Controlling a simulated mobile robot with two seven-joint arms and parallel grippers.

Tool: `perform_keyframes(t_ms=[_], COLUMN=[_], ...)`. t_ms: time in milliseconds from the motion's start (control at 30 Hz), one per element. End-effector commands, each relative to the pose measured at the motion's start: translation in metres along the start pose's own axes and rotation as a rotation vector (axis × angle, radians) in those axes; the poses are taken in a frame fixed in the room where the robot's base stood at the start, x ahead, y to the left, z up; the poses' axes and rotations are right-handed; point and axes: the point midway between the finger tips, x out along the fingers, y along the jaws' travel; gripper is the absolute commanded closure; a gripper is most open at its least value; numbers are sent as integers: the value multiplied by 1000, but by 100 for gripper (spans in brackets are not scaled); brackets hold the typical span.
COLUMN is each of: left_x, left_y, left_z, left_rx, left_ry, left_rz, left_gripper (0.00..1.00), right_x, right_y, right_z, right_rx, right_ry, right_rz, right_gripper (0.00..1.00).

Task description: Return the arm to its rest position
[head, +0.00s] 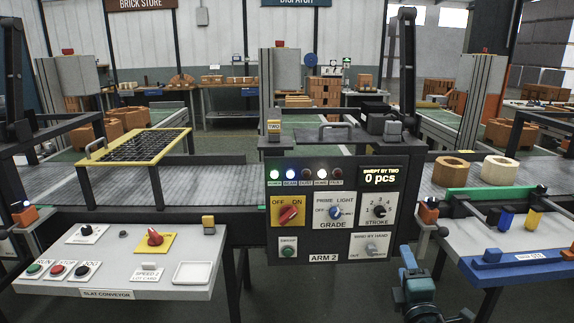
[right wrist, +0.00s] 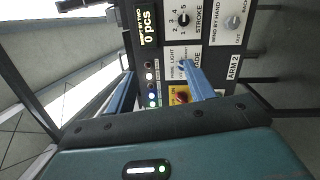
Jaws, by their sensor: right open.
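My right gripper (head: 408,270) is at the lower middle right of the head view, in front of and below the ARM 2 control panel (head: 325,250). In the right wrist view, its two blue fingers (right wrist: 160,88) are spread apart with nothing between them. The panel lies beyond the fingers and appears turned on its side there. My right gripper looks apart from the panel's switches. The panel's red OFF/ON knob (head: 289,214) and its display (head: 381,177) reading 0 pcs show clearly. My left gripper is not in view.
The slat conveyor desk (head: 120,255) with buttons stands at left. A grey table (head: 520,245) with blue and yellow blocks stands at right. Behind the panel runs a conveyor (head: 230,183), with a yellow-framed grid (head: 140,145) above it. Two round bricks (head: 452,170) lie at right.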

Motion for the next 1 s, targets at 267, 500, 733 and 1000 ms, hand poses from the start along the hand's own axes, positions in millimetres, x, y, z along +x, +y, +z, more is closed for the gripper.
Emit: perform_keyframes(t_ms=[267, 500, 733, 1000], left_x=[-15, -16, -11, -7], left_y=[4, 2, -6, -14], left_z=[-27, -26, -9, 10], left_rx=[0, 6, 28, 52], left_ry=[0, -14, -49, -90], left_rz=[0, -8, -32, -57], left_gripper=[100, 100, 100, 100], right_x=[104, 136, 138, 138], right_y=[76, 99, 82, 68], right_z=[103, 146, 132, 108], right_rx=[-93, 79, 637, 1272], right_ry=[-170, -225, -165, -110], right_rz=[43, 38, -11, -97], right_gripper=[47, 47, 47, 47])
